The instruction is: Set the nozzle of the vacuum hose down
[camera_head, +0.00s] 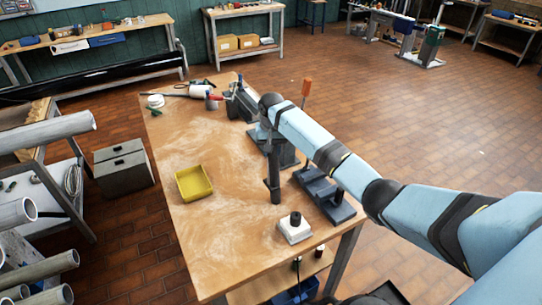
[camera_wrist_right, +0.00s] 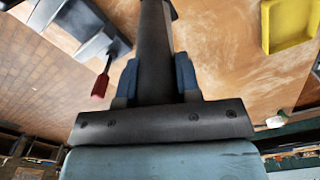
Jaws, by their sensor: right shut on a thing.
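My right gripper (camera_head: 271,138) is at the end of the blue arm, over the right half of the workbench. In the right wrist view its two blue-grey fingers (camera_wrist_right: 156,80) are shut on the nozzle (camera_wrist_right: 155,45), a dark grey tube. In the head view the nozzle (camera_head: 273,175) hangs upright below the gripper, its lower end at or just above the tabletop. I cannot tell whether it touches. No hose shows clearly. The workbench (camera_head: 225,240) has a worn wooden top. My left gripper is not in view.
A yellow tray (camera_head: 194,183) lies left of the nozzle. A white block with a dark knob (camera_head: 295,229) stands near the front edge. Bare tabletop lies between tray and nozzle.

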